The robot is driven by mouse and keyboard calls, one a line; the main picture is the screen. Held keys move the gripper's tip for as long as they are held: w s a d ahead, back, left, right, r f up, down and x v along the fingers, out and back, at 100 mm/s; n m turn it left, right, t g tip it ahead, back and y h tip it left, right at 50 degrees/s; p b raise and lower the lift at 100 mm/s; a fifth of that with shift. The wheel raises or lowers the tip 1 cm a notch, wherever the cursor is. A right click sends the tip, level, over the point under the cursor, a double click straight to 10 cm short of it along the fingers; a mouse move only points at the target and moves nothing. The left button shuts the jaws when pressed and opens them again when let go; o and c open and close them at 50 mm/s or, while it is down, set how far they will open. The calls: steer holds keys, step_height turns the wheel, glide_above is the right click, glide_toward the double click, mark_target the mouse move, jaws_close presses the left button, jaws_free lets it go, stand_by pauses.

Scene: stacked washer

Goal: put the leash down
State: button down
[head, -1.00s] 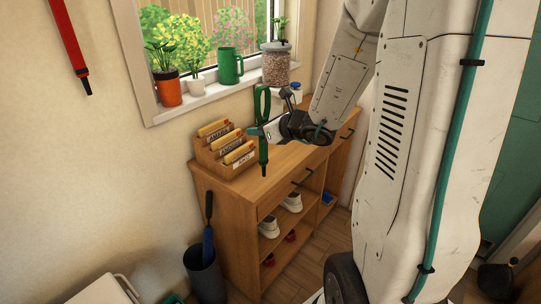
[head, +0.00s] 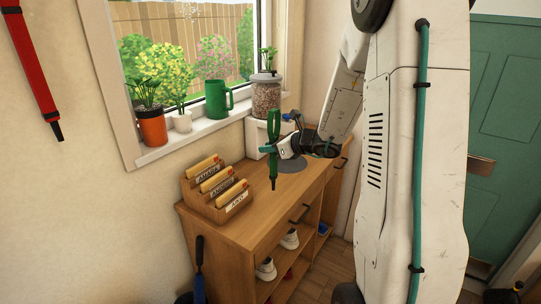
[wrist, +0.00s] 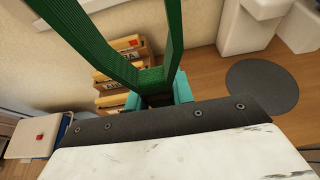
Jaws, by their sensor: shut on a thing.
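The green leash (head: 274,128) hangs upright from my gripper (head: 277,149), its loop above the jaws and its dark-tipped end below. My gripper is shut on it, above the top of the wooden cabinet (head: 250,230). In the wrist view the leash (wrist: 165,40) rises as two green straps from between the teal fingertips (wrist: 160,92). The lower end of the leash is hidden there. In the head view the hanging end shows in front of the cabinet top; I cannot tell whether it touches.
A wooden card holder (head: 215,190) with labelled dividers stands on the cabinet's left. A dark round mat (wrist: 262,90) lies on the top near a white box (head: 262,138). Pots, a green jug (head: 217,100) and a jar (head: 266,98) line the sill. A red leash (head: 35,75) hangs on the wall.

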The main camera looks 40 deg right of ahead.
step_height(320, 180, down, 3)
steer(key=shift+a+f, duration=0.15)
steer(key=shift+s+f, duration=0.1)
steer(key=c, duration=1.2)
jaws_free()
